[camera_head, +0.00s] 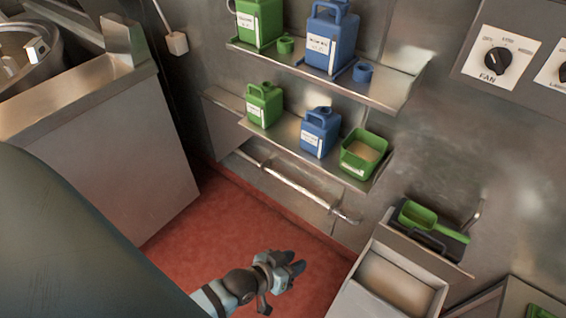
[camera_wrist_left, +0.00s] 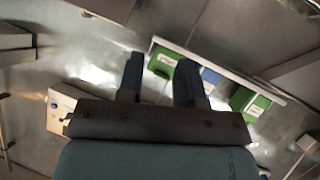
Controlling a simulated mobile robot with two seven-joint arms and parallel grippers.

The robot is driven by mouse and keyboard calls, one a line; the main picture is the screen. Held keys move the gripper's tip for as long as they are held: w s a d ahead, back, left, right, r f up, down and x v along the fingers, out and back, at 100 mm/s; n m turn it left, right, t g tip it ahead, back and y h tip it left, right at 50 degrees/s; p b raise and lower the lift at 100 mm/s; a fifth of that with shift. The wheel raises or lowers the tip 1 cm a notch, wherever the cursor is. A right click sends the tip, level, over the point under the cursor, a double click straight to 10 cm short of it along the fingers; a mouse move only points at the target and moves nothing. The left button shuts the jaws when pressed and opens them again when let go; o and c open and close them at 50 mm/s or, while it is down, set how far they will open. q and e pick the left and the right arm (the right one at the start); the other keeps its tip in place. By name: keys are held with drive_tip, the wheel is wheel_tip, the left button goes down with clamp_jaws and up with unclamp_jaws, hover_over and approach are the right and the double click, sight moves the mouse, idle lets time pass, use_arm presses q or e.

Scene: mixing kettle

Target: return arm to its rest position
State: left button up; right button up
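My left gripper (camera_head: 290,270) is low in the head view, over the red floor and below the shelves. Its two dark fingers are apart with nothing between them. In the left wrist view the fingers of my left gripper (camera_wrist_left: 160,80) also stand apart and empty, with the metal wall and shelf beyond. A large dark rounded shape fills the lower left of the head view and hides what lies behind it. My right gripper does not show in either view.
The upper shelf (camera_head: 385,88) holds green and blue jugs. The lower shelf (camera_head: 225,97) holds smaller jugs and a green tub (camera_head: 364,153). A green scoop (camera_head: 432,222) rests at right above an open metal bin (camera_head: 398,285). A metal counter (camera_head: 110,170) stands left. Red floor (camera_head: 225,225) is clear between.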

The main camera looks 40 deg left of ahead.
use_arm(q)
drive_tip(key=s+m, duration=0.1)
drive_tip(key=s+f+m, duration=0.1)
drive_tip(key=s+a+g, duration=0.1)
drive_tip(key=shift+s+f+m+y, duration=0.15)
drive_tip(key=shift+s+m+y, duration=0.1)
drive_tip(key=shift+m+y, duration=0.15)
